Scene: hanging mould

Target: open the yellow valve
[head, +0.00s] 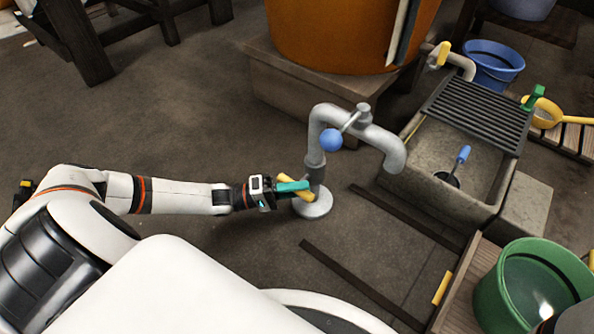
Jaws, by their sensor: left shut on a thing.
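The yellow valve handle (288,184) sits low on the upright grey standpipe (316,152), just above its round base (313,205). The handle lies at a slant, and its middle is partly hidden by my left gripper. My left gripper (292,187), with teal fingers, reaches in from the left and is shut on the yellow handle. The pipe bends over to the right and ends in a downward spout (393,158) beside the stone sink. My right gripper is not in view.
A blue ball-ended lever (331,140) sits on the pipe above my gripper. The stone sink (408,185) holds a blue-handled tool (461,157). Another yellow handle (444,53) is on a rear pipe. A green bucket (490,290) stands at lower right.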

